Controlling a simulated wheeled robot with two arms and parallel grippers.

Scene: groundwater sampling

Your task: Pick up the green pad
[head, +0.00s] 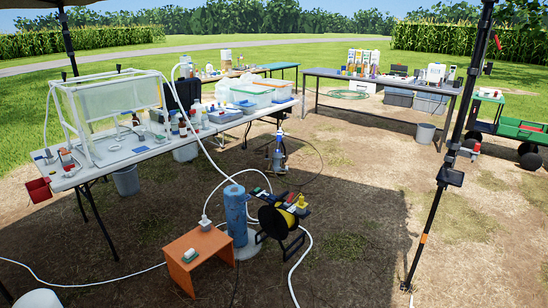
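A small green-and-white block (190,255), which looks like the green pad, lies on top of a low orange side table (179,270) in the front, left of centre. It is too small to make out in detail. Nothing touches it from above. Neither of my grippers shows in the head view.
A blue cylinder (235,213) and a black cable reel (279,222) stand right of the orange table. A white hose runs over the ground around them. A long white table (130,153) stands behind, left. A black canopy pole (437,190) stands right. Bare ground lies between.

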